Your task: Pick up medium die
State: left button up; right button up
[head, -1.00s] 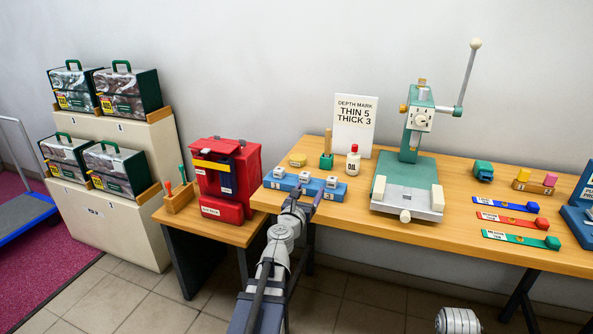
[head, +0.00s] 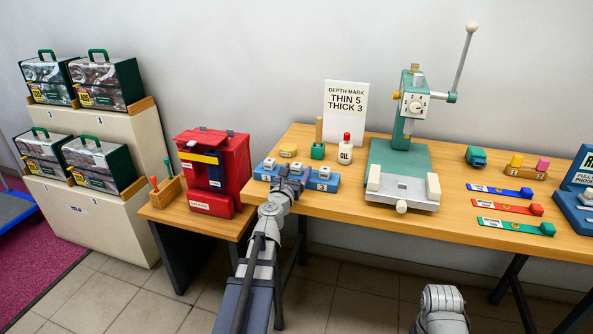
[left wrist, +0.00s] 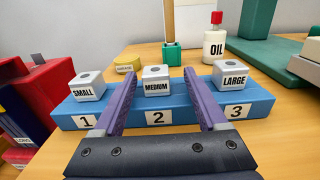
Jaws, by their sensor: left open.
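The medium die (left wrist: 156,82) is a pale cube labelled MEDIUM with a dark hole on top. It sits at place 2 of a blue rack (left wrist: 185,112), between the SMALL die (left wrist: 87,86) and the LARGE die (left wrist: 229,77). In the head view the blue rack (head: 258,174) is at the table's left end, with the medium die (head: 297,169) partly behind my gripper. My left gripper (left wrist: 160,78) is open, its purple fingers reaching over the rack on either side of the medium die, with gaps visible. It also shows in the head view (head: 291,177). My right gripper is out of view.
A yellow round tin (head: 289,150), a green block with a wooden post (head: 318,140) and an oil bottle (head: 345,151) stand behind the rack. A green press (head: 405,165) is to the right. A red case (head: 213,170) stands on the lower table at left.

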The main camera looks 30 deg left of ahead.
aim_at(299, 163)
pick_arm(q)
jog(key=x, duration=0.5)
jog(key=shift+a, duration=0.2)
grip_shut()
dwell(0.3)
